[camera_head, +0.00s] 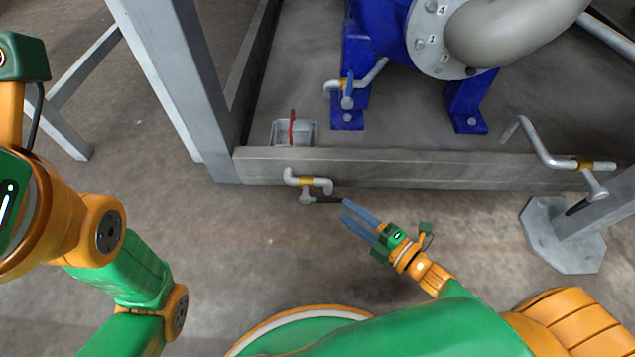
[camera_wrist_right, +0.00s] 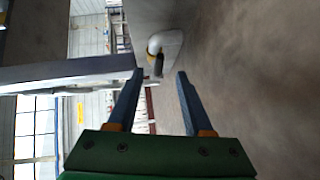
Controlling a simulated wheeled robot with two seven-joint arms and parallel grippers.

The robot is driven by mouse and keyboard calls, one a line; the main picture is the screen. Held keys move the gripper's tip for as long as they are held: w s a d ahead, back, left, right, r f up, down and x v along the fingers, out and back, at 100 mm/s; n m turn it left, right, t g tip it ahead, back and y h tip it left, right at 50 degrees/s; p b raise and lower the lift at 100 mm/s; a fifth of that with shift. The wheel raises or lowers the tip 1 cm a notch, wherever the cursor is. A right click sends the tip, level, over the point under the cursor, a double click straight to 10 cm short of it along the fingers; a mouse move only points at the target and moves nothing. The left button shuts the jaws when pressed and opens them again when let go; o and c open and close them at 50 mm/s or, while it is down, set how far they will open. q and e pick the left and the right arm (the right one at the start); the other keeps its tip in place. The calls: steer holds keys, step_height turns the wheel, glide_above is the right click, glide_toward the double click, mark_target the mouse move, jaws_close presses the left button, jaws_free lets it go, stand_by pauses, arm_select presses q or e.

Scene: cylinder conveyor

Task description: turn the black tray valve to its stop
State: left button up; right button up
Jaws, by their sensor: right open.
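The black tray valve (camera_head: 307,198) sits on a bent grey pipe with a yellow band, on the front of the grey tray beam. Its black handle (camera_head: 328,200) points right in the head view. My right gripper (camera_head: 344,211) is open and empty, with its blue fingertips close to the handle's free end. In the right wrist view, the handle (camera_wrist_right: 158,64) appears end-on, ahead of and between the open fingers (camera_wrist_right: 160,75). I cannot tell whether a finger touches it. Only links of my left arm show; its gripper is out of view.
The grey beam (camera_head: 400,168) runs behind the valve. A red-handled valve (camera_head: 292,127) stands at a small grey box, and a blue-handled one (camera_head: 347,92) by the blue pump. Floor in front is clear.

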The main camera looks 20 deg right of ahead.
mark_target(332, 203)
steer(key=b+x, duration=0.3)
steer(key=x, duration=0.3)
steer(key=shift+s+f, duration=0.1)
steer(key=shift+f, duration=0.1)
steer(key=shift+w+a, duration=0.1)
steer(key=shift+w, duration=0.15)
steer(key=shift+r, duration=0.2)
jaws_close()
stand_by(0.6)
